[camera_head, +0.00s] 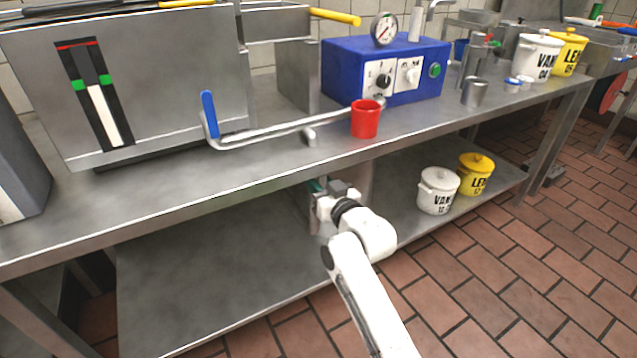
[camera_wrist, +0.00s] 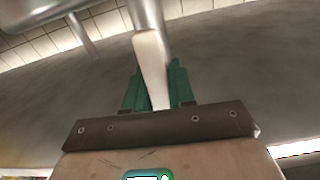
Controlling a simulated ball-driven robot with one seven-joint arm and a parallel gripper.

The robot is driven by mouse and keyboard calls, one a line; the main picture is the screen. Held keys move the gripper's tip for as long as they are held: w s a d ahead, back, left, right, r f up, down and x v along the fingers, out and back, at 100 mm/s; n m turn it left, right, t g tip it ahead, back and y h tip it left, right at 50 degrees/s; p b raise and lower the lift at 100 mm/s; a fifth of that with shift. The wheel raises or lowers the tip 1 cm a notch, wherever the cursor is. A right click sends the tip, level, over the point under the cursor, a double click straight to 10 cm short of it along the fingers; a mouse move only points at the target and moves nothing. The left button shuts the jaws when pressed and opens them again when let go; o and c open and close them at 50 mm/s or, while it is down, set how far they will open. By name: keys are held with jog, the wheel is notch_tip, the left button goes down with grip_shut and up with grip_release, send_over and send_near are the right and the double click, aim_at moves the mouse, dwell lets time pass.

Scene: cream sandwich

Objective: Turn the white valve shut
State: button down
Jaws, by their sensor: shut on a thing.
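The white valve's handle (camera_wrist: 152,62) is a pale flat bar in the wrist view. It runs down from a grey metal pipe (camera_wrist: 146,14) and in between my green fingers. My gripper (camera_wrist: 156,82) is shut on this handle. In the head view my gripper (camera_head: 317,188) is under the front edge of the steel bench, above the lower shelf. The handle cannot be made out there, as my gripper and the bench edge hide it.
The steel bench top (camera_head: 270,152) is close above my gripper. A red cup (camera_head: 365,119) stands on it beside a bent pipe with a blue handle (camera_head: 209,114). White (camera_head: 437,192) and yellow (camera_head: 476,175) pots stand right on the lower shelf (camera_head: 220,285). The shelf's left side is clear.

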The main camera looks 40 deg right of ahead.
jog(key=shift+d, duration=0.1)
jog(key=s+d+f+m+p, duration=0.1)
jog(key=d+f+m+p, duration=0.3)
jog(key=m, duration=1.3)
jog(key=shift+s+f+p, duration=0.15)
jog(key=shift+f+p, duration=0.15)
jog(key=shift+p, duration=0.4)
jog(key=shift+f+m, duration=0.1)
jog(key=shift+m, duration=0.2)
jog(key=c, duration=1)
grip_release()
jog(key=shift+c, duration=0.2)
jog(key=p+v, duration=0.1)
jog(key=v, duration=0.9)
jog(key=shift+s, duration=0.4)
